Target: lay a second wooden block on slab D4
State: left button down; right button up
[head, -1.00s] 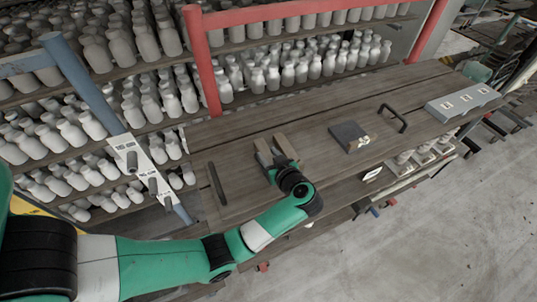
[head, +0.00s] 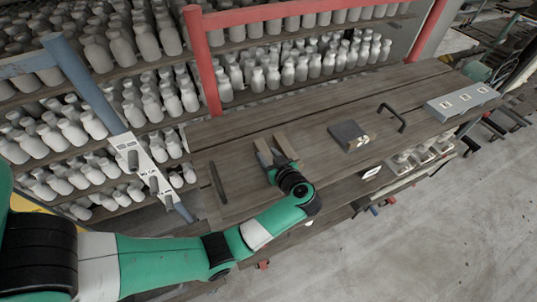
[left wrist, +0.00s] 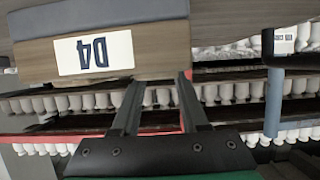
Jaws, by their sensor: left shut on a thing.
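My left gripper (head: 275,152) is low over the left half of the wooden table. Two tan wooden pieces (head: 285,146) lie side by side there, with a dark gap between them, and the jaws are shut at this spot. In the left wrist view a wooden face (left wrist: 165,50) carries a white label reading D4 (left wrist: 95,53), upside down, next to a grey slab (left wrist: 110,12). The left fingers (left wrist: 160,78) reach the edge of this wood. Their exact contact with the held block is hard to make out. My right gripper is not in view.
A dark slab (head: 349,134) with small pale bits lies right of the gripper. A black handle (head: 393,117) stands behind it, another (head: 217,183) left of the gripper. A grey panel (head: 462,102) lies at the far right. Bottle shelves and a red frame (head: 207,70) stand behind.

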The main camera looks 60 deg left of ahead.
pick_arm(q)
jog(key=shift+c, duration=1.7)
grip_release()
jog(key=v, duration=1.1)
jog(key=shift+d+b, duration=0.3)
jog(key=shift+d, duration=0.05)
